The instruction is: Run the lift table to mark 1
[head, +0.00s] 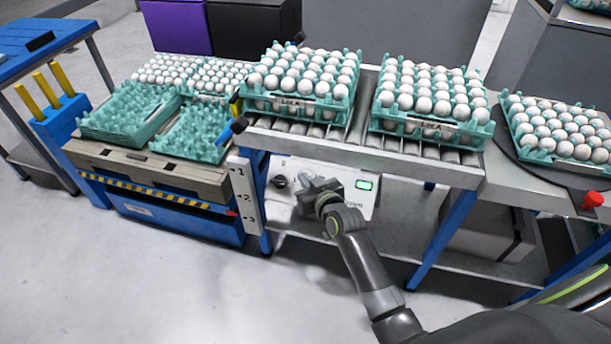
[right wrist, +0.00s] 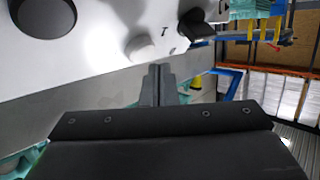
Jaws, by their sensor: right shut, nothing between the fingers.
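The lift table (head: 150,172) stands at the left, its wooden top carrying teal egg trays. A white scale plate (head: 245,196) with marks 1, 2 and 3 from top to bottom stands at its right edge. A small red pointer (head: 232,212) is near mark 3. The white control panel (head: 289,166) under the roller conveyor has a black knob (head: 279,182) and a lit green display (head: 364,185). My right gripper (head: 312,190) is shut and empty before the panel. In the right wrist view its fingertips (right wrist: 157,70) are close to a pale round button (right wrist: 140,48); contact is unclear.
The roller conveyor (head: 390,153) above my right gripper holds stacked trays of white eggs (head: 305,75). A red button (head: 592,200) sits at the far right beside another egg tray. A blue table leg (head: 440,240) stands right of my arm. Open floor lies in front.

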